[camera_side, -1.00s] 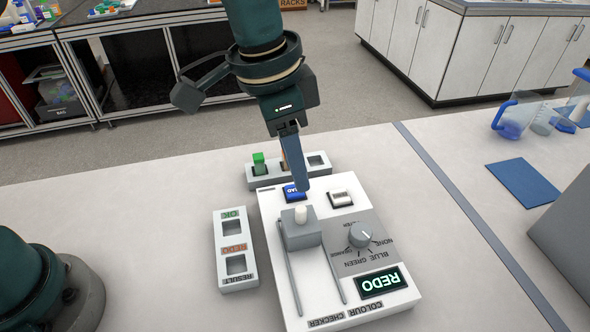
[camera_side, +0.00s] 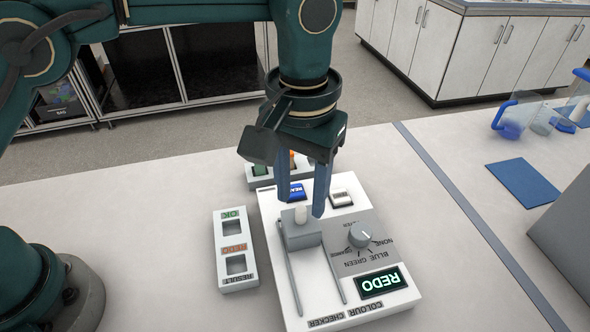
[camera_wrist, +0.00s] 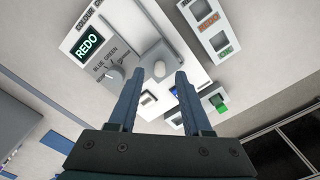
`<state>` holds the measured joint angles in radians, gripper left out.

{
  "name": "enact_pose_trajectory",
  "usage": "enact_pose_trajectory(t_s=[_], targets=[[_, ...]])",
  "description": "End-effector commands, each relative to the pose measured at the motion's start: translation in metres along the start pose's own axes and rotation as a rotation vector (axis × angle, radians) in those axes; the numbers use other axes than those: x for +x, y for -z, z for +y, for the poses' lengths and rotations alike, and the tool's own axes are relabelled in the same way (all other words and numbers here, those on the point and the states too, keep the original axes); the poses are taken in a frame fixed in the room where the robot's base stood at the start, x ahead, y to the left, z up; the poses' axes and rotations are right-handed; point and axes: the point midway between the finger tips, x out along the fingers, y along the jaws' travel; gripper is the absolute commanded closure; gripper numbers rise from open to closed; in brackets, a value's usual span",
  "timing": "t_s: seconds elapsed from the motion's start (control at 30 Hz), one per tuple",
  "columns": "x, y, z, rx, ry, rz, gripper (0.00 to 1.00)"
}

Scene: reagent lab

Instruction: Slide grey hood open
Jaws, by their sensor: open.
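The grey hood (camera_side: 302,236) is a small block with a white knob (camera_side: 300,215) on top. It sits at the back end of two rails on the white colour checker (camera_side: 335,308). In the wrist view the hood (camera_wrist: 158,55) and its knob (camera_wrist: 159,69) lie just beyond my fingertips. My gripper (camera_side: 301,208) is open, pointing down above the back of the checker, with one finger on either side of the knob in the side view. In the wrist view the fingers (camera_wrist: 155,82) are apart with nothing between them. I cannot tell whether a finger touches the knob.
A result rack (camera_side: 234,258) stands at left. Behind is a rack (camera_side: 252,180) with green and orange pieces. Table around is mostly clear.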

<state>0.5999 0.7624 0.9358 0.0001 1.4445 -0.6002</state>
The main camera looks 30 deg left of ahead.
Motion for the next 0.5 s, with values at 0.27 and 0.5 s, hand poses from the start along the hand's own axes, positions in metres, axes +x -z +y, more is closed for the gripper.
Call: enact_pose_trajectory(t_s=[0.27,0.5], targets=[[0.023,0.0,0.0,0.0,0.0,0.0,0.51],[0.025,0.0,0.0,0.0,-0.001,0.001,0.51]])
